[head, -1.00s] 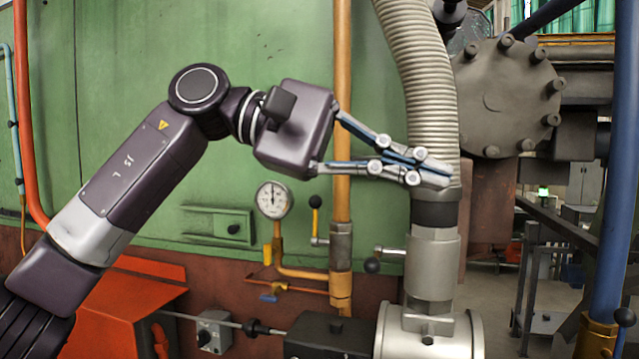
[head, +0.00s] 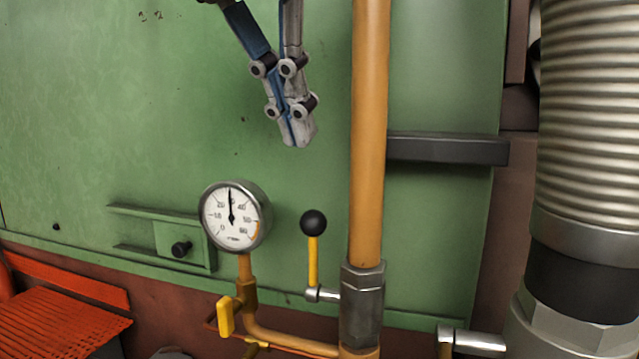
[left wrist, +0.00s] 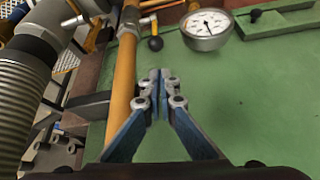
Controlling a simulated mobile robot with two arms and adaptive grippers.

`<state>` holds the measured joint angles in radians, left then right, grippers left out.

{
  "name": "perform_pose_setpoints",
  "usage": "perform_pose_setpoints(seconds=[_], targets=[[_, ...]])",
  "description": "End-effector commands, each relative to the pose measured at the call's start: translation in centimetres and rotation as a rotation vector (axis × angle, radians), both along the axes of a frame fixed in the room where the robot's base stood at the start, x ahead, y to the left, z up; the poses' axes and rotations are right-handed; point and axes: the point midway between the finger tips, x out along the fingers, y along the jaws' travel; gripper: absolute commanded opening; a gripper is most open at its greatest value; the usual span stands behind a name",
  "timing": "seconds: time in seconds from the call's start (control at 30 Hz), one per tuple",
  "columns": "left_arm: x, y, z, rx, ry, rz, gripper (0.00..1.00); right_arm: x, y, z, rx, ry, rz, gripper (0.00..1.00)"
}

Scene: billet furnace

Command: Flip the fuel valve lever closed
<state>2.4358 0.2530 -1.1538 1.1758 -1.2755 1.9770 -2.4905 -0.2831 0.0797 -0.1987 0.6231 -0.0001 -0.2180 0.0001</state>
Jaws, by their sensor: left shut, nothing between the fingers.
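A lever with a yellow handle (head: 313,262) and a black ball knob (head: 314,223) stands upright on a metal fitting (head: 362,305) of the vertical orange pipe (head: 368,130). The knob also shows in the left wrist view (left wrist: 156,43), beyond my fingertips. My left gripper (head: 298,136) points down, shut and empty, above the lever and slightly to its left. It is apart from the lever. It also shows in the left wrist view (left wrist: 154,78), over the green panel. My right gripper is in neither view.
A round pressure gauge (head: 235,216) stands left of the lever, with a small yellow handle (head: 226,316) below it. A thick ribbed hose (head: 586,120) and a dark bar (head: 446,149) are on the right. The green panel (head: 150,90) is mostly clear at upper left.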

Motion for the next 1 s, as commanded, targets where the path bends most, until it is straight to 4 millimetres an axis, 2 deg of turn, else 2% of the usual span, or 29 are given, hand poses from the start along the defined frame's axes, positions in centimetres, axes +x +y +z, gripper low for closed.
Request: perform_pose_setpoints(seconds=[0.03,0.1,0.27,0.37,0.6,0.67,0.83,1.0], targets=[[0.0,0.0,0.0,0.001,-0.001,0.000,0.00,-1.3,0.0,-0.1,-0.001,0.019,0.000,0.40],[0.0,0.0,-0.1,0.000,0.001,0.000,0.00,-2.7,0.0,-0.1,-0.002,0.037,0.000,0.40],[0.1,-0.1,-0.2,-0.001,0.003,0.000,0.00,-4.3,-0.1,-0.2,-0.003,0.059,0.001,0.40],[0.4,-0.2,-0.7,0.000,0.003,0.000,0.00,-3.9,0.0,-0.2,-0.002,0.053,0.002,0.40],[2.2,-1.0,-4.1,-0.001,0.004,0.001,0.00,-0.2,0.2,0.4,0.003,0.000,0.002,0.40],[2.7,-1.2,-5.0,0.000,0.005,0.001,0.00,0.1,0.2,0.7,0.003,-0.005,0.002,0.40],[3.9,-1.8,-7.2,-0.002,0.004,0.000,0.00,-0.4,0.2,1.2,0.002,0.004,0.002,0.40],[4.5,-2.2,-8.5,-0.004,0.003,0.001,0.00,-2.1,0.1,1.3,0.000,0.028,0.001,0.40]])
